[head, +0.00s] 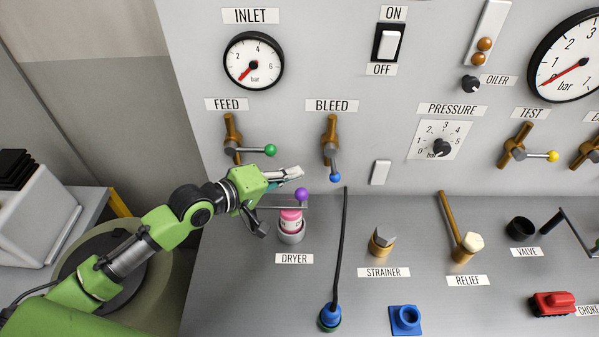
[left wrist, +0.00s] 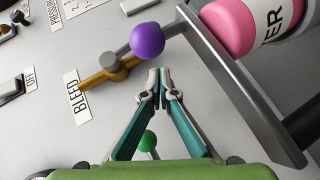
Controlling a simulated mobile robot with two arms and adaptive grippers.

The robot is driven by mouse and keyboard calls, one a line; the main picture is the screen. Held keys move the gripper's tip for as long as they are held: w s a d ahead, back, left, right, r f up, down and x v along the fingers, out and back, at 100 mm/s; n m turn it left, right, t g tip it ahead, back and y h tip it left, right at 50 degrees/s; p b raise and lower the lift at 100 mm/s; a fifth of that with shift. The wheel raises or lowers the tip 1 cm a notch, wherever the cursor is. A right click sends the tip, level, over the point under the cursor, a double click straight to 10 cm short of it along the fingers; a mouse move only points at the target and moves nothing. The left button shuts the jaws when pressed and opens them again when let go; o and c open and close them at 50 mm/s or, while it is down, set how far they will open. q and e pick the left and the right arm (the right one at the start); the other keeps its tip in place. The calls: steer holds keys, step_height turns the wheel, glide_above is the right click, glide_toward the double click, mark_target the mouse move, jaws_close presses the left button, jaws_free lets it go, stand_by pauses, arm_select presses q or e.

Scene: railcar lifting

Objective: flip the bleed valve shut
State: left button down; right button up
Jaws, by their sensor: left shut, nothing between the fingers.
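The bleed valve (head: 331,130) is a vertical brass body under the BLEED label (head: 331,105). Its grey lever points down, roughly in line with the body, and ends in a blue ball (head: 335,177). My right gripper is in neither view.
A purple ball (head: 301,194) on the dryer's grey bar is just below my left fingers. The pink dryer canister (head: 291,219) stands under it. The feed valve's green ball (head: 270,150) is close above my gripper. A black hose (head: 341,250) rises below the bleed valve.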

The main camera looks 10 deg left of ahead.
arm_select(q)
steer(key=b+v, duration=0.1)
steer(key=v, duration=0.5)
steer(key=shift+s+d+b, duration=0.2)
steer(key=shift+s+b, duration=0.05)
steer(key=shift+b, duration=0.1)
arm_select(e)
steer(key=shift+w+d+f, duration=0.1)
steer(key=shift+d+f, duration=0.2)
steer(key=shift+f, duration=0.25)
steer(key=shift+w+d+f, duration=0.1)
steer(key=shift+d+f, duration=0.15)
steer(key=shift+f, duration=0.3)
